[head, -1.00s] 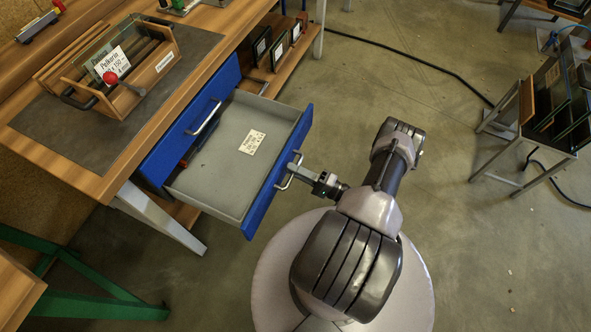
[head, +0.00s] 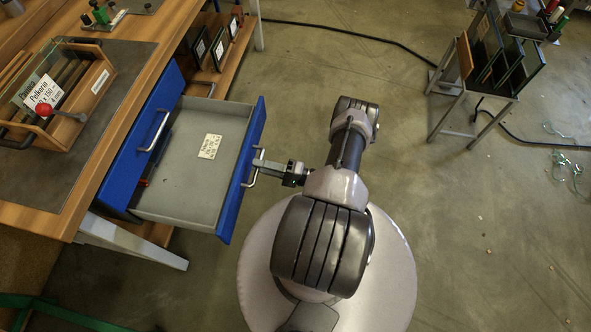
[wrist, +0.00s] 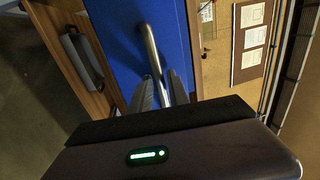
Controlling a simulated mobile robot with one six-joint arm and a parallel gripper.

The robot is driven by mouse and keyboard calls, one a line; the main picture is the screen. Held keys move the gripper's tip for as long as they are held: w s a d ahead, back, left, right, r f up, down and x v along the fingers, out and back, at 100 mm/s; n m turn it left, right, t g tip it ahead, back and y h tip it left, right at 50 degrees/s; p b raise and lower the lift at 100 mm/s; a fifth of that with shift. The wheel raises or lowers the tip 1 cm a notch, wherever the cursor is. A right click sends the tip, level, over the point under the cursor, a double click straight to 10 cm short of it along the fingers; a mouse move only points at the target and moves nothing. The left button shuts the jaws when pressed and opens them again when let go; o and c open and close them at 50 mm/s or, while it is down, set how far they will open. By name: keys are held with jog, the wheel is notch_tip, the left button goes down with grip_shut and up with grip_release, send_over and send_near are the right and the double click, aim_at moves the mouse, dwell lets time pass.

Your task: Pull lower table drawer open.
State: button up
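The lower table drawer (head: 241,168) stands pulled far out in the head view. It has a blue front and a grey inside. Its metal bar handle (head: 250,183) is on the front, and the bar also shows in the wrist view (wrist: 151,50). My gripper (head: 262,164) is at this handle. In the wrist view its fingers (wrist: 162,90) lie close on both sides of the bar and look shut on it. The contact faces are hidden. The upper blue drawer (head: 122,168) is closed above it, with its own bar handle (head: 155,131).
The wooden table (head: 150,55) carries a wooden glass-holding box (head: 88,100). A labelled card (head: 210,146) and a dark red tool lie in the open drawer. A rack with dark panes (head: 490,60) stands at right. Floor between is open, with a black cable (head: 375,38).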

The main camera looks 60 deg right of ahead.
jog(key=v, duration=1.6)
jog(key=shift+s, duration=0.3)
jog(key=shift+d+r, duration=0.15)
jog(key=shift+d, duration=0.05)
jog(key=w+d+r+n+g+y, duration=0.1)
jog(key=w+r+n+g+y, duration=0.2)
jog(key=w+r+g, duration=0.45)
jog(key=w+r+n+g+y, duration=0.25)
jog(key=r+g, duration=0.25)
jog(key=r, duration=0.5)
jog(key=w+a+r+n+g+h, duration=0.25)
jog(key=w+a+r+g, duration=0.35)
jog(key=r, duration=0.5)
jog(key=a+r+h, duration=0.5)
jog(key=a+r, duration=0.5)
jog(key=a, duration=0.2)
jog(key=s+a+r+n+t+h, duration=0.1)
jog(key=s+a+r+t+h, duration=0.2)
jog(key=a, duration=1)
jog(key=s+r+t, duration=0.2)
jog(key=s+r, duration=0.3)
jog(key=shift+h, duration=0.3)
